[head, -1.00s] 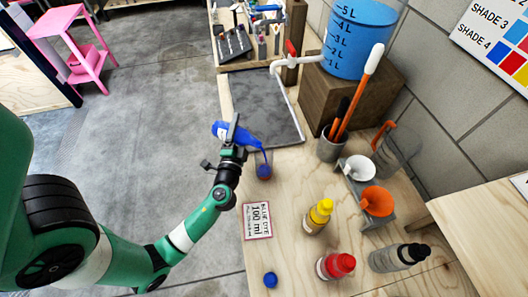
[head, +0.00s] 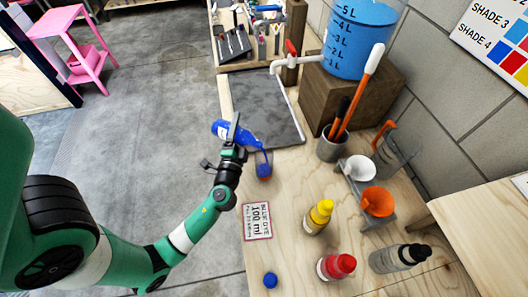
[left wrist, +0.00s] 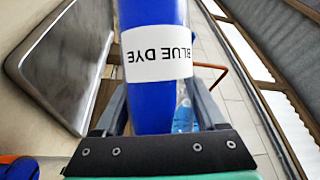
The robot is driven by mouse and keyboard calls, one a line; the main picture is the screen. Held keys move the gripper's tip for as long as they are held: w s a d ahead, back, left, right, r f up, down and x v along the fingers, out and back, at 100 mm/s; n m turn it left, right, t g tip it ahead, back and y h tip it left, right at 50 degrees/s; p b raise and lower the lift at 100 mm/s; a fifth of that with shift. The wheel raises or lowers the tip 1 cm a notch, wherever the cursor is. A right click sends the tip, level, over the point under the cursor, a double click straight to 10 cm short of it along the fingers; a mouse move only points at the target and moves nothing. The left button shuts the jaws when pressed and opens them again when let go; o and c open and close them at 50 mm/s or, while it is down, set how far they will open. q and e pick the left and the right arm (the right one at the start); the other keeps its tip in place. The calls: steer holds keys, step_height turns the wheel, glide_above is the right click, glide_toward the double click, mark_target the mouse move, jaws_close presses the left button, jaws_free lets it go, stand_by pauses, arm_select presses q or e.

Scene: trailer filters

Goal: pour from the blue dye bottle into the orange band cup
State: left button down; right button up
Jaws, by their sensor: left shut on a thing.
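My left gripper (head: 233,140) is shut on the blue dye bottle (head: 219,128), which is tipped with its neck pointing right and down. In the left wrist view the bottle (left wrist: 150,90) fills the space between the fingers, and its white label reads BLUE DYE. The orange band cup (head: 264,178) stands on the wooden bench just below and right of the bottle's nozzle. Blue shows from the nozzle down to the cup, and blue liquid shows in the cup. The exact liquid level is too small to read. My right gripper is in neither view.
A card reading blue dye 100 ml (head: 257,221) and a blue cap (head: 270,280) lie nearer. Yellow (head: 317,218), red (head: 335,267) and grey (head: 398,258) bottles stand right. A grey tray (head: 262,105) lies behind the cup. Funnels (head: 377,202) sit on a stand.

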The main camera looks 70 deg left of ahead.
arm_select(q)
steer(key=shift+r+m+t, duration=0.3)
stand_by(0.9)
